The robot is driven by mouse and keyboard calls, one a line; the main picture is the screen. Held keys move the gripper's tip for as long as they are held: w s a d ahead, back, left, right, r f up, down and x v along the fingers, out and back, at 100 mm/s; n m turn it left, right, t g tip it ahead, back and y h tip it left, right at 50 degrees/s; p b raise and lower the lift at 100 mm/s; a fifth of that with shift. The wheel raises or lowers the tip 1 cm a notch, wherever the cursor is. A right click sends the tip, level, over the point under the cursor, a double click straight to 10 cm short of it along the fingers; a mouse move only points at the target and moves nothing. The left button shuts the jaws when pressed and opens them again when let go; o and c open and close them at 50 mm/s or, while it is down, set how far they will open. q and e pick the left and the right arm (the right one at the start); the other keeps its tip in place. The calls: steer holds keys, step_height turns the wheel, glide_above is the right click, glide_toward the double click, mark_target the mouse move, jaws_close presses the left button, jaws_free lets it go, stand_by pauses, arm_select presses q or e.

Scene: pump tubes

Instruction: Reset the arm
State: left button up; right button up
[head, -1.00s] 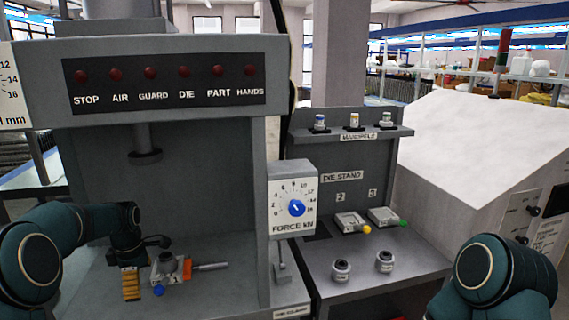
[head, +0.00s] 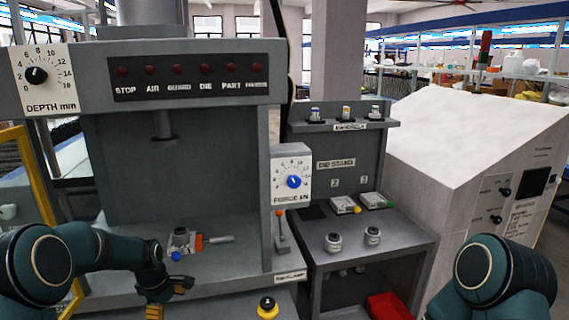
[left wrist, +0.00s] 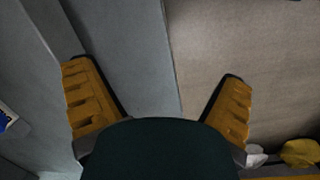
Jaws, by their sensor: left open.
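My left arm (head: 95,255) enters the head view from the left. Its gripper (head: 170,297) has orange fingers and hangs low in front of the grey press (head: 190,75), apart from the small die with a blue knob and orange part (head: 182,242) on the press bed. In the left wrist view the two orange fingers of the left gripper (left wrist: 158,98) are spread wide with nothing between them; grey panels and a brownish surface lie beyond. Of my right arm (head: 490,280) only a link shows at the lower right; its gripper is out of view.
A yellow frame (head: 35,190) stands close to my left arm. The die stand (head: 350,237) right of the press holds two dies and two round pieces. A black-and-yellow button (head: 267,307) and a red bin (head: 388,305) sit low in front. A white-topped console (head: 480,120) stands right.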

arm_select(q)
steer(key=s+d+f+m+h, duration=0.2)
steer(key=s+d+f+m, duration=0.6)
steer(key=s+d+f, duration=0.4)
steer(key=s+d+f+m, duration=0.1)
steer(key=s+d+m, duration=0.2)
steer(key=s, duration=0.4)
steer(key=s+d+f+m+t, duration=0.1)
steer(key=s+d+m, duration=0.2)
steer(key=s+d, duration=0.2)
steer(key=shift+s+d+m+h, duration=0.3)
steer(key=shift+s+d+h, duration=0.1)
steer(key=shift+s, duration=0.7)
steer(key=c, duration=0.9)
steer(key=shift+a+r, duration=0.1)
